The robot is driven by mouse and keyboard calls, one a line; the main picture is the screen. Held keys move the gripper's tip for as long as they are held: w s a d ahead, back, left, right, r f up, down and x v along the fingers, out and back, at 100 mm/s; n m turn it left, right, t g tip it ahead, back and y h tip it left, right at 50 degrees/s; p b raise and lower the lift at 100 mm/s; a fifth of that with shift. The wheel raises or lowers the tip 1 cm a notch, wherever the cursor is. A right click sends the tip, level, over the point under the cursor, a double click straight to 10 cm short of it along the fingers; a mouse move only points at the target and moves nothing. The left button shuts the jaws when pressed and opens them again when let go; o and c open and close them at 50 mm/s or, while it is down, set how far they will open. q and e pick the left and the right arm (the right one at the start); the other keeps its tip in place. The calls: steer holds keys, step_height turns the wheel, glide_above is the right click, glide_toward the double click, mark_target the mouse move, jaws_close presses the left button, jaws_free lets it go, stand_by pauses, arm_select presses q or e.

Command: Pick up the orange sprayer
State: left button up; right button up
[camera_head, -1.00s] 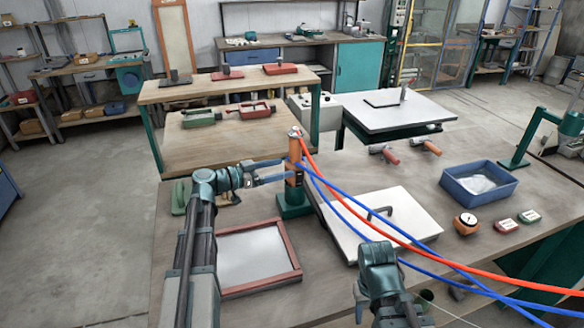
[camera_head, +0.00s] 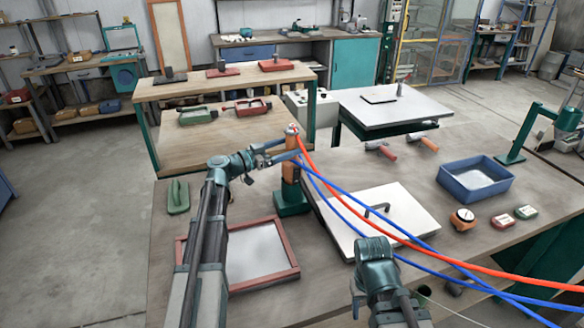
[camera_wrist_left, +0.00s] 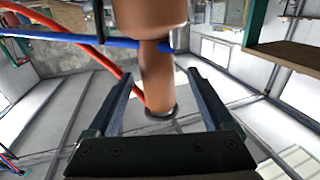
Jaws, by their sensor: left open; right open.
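The orange sprayer (camera_head: 291,172) stands upright in a green base on the workbench, with red and blue hoses running from its top to the right. My left gripper (camera_head: 288,150) is open at the sprayer's upper part, coming from the left. In the left wrist view the sprayer's orange handle (camera_wrist_left: 157,75) shows between the two spread fingers, with visible gaps on both sides. My right gripper (camera_head: 358,300) is open low in the head view, mostly hidden by its own arm and apart from the sprayer.
A white panel with a handle (camera_head: 395,225) lies right of the sprayer, under the hoses. A red-framed tray (camera_head: 290,245) lies in front of it. A blue bin (camera_head: 475,192) and a round gauge (camera_head: 463,219) are further right. A green float (camera_head: 178,197) lies at left.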

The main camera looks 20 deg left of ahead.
arm_select(q)
steer(key=shift+d, duration=0.1)
steer(key=x, duration=0.5)
steer(key=shift+d, duration=0.1)
jaws_close()
stand_by(0.4)
steer(key=shift+r, duration=0.1)
